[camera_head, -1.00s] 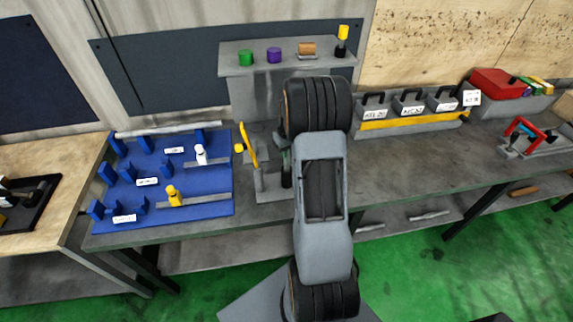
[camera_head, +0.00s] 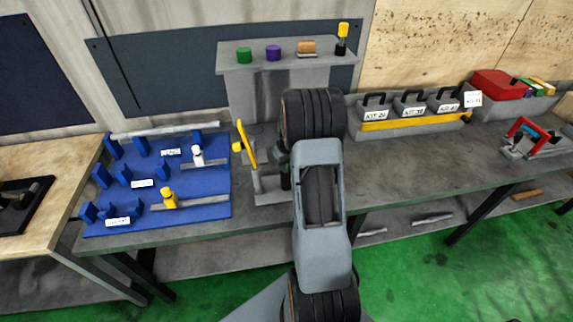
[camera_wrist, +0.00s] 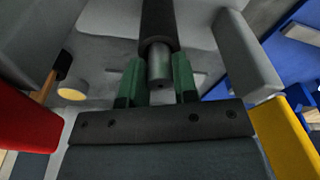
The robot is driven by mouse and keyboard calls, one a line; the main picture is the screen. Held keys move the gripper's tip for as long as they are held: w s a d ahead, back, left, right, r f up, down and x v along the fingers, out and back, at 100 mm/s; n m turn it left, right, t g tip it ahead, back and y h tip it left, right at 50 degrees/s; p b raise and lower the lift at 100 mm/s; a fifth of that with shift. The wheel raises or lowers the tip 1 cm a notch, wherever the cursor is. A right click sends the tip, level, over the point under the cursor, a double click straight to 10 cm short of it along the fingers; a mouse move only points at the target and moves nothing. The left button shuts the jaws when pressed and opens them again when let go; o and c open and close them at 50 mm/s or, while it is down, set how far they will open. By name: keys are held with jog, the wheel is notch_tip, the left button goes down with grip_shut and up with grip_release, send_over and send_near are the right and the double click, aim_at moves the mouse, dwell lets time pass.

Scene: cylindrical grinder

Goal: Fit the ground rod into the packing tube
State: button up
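In the wrist view, the two green fingers of my gripper (camera_wrist: 158,82) stand on either side of a short grey metal rod end (camera_wrist: 158,66). The rod comes out of a black tube (camera_wrist: 160,25), in line with it. The fingers are close to the rod, but I cannot tell whether they touch it. In the head view, my arm hides most of the gripper. A dark upright cylinder (camera_head: 286,179), probably the same tube, stands on a grey fixture (camera_head: 268,197) beside a yellow lever (camera_head: 246,147). How deep the rod sits is hidden.
A blue board (camera_head: 215,183) with holders and white and yellow clamps lies left. Behind stands a grey shelf (camera_head: 232,66) with green, purple and brown pieces. Labelled bins (camera_head: 410,122) and a red frame (camera_head: 525,130) are right. The bench between is clear.

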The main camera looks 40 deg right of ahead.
jog(key=o, duration=0.4)
jog(key=shift+r, duration=0.1)
notch_tip(320, 180, up, 11)
jog(key=s+b, duration=0.1)
jog(key=b, duration=0.2)
jog(key=s+a+r+t, duration=0.1)
jog(key=s+a+r, duration=0.25)
jog(key=a, duration=0.35)
jog(key=s+a+r+t, duration=0.1)
jog(key=s+a+r, duration=0.25)
jog(key=a, duration=0.35)
jog(key=s+a+t, duration=0.1)
jog(key=s+a, duration=0.8)
jog(key=s, duration=0.1)
jog(key=shift+f+n, duration=0.3)
jog(key=shift+c, duration=0.2)
